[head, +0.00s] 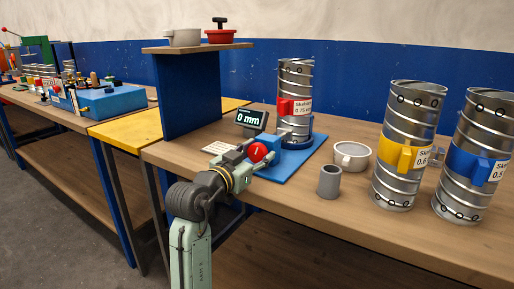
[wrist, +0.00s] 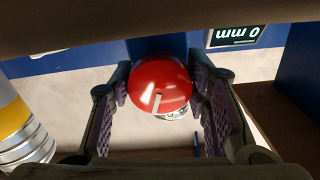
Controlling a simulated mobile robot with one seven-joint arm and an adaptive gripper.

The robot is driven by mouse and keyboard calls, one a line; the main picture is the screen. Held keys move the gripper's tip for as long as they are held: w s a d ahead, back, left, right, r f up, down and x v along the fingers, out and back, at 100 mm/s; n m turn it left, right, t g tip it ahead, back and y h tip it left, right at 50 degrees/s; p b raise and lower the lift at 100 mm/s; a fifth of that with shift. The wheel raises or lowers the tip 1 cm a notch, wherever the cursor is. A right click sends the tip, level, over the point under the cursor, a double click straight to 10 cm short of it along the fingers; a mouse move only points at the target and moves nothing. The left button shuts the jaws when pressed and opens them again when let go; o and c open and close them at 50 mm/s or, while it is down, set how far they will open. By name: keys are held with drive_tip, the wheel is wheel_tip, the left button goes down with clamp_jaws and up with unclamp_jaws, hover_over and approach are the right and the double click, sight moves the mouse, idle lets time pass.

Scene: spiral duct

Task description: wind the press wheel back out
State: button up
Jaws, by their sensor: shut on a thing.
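The red press wheel (head: 257,151) is a round knob with a white mark, on the front of the blue press (head: 290,158). In the wrist view the red wheel (wrist: 160,86) sits between the two finger pads of my gripper (wrist: 162,100), which is shut on it. The white mark points down and slightly left in that view. A display (head: 250,118) behind the wheel reads 0 mm. A spiral duct piece with a red tag (head: 295,100) stands upright on the press. Part of the press behind the wheel is hidden by my gripper.
A white cup (head: 351,156) and a grey cylinder (head: 329,181) stand right of the press. Two ducts, with a yellow tag (head: 404,158) and a blue tag (head: 477,166), stand further right. A blue upright panel (head: 190,90) with a shelf rises behind left. A white card lies left of the wheel.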

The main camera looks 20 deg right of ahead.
drive_tip(key=shift+n+p, duration=1.2)
drive_tip(key=shift+n, duration=0.7)
drive_tip(key=o, duration=1.2)
drive_tip(key=v, duration=1.2)
drive_tip(key=shift+s, duration=0.1)
